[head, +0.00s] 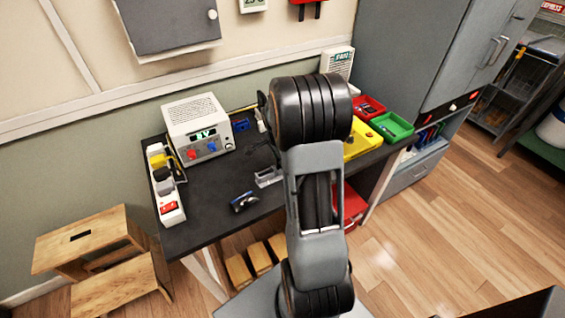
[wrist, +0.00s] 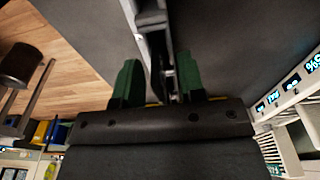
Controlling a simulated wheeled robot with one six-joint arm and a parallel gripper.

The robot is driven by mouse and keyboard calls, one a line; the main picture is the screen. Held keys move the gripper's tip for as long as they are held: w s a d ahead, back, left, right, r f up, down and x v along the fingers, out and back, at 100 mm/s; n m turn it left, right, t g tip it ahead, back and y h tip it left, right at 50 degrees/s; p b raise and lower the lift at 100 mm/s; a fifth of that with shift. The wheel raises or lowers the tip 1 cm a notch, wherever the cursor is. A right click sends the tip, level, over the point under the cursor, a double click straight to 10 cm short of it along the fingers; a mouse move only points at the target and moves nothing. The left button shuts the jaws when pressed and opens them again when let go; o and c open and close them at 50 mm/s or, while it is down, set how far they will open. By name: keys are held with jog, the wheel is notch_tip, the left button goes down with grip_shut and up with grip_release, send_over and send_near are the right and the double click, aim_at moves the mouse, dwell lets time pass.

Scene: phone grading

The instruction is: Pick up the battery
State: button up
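I cannot pick out the battery with certainty in either view. A small dark device with a bluish face (head: 244,202) lies near the front edge of the dark worktable (head: 205,222); I cannot tell whether it is the battery. A grey metal holder (head: 268,178) stands behind it, beside my arm. In the wrist view my gripper (wrist: 160,82) has its two green-padded fingers apart. A narrow grey upright piece (wrist: 152,45) shows between and beyond them, and I cannot tell whether they touch it.
A white power supply (head: 197,128) stands at the back left, with a power strip (head: 172,212) along the left edge. A yellow case (head: 357,138), a red bin (head: 368,107) and a green bin (head: 391,126) are at the right. The front left tabletop is clear.

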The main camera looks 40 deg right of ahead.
jog(key=shift+d+f, duration=0.1)
jog(key=shift+f, duration=0.4)
jog(key=shift+c, duration=0.4)
grip_shut()
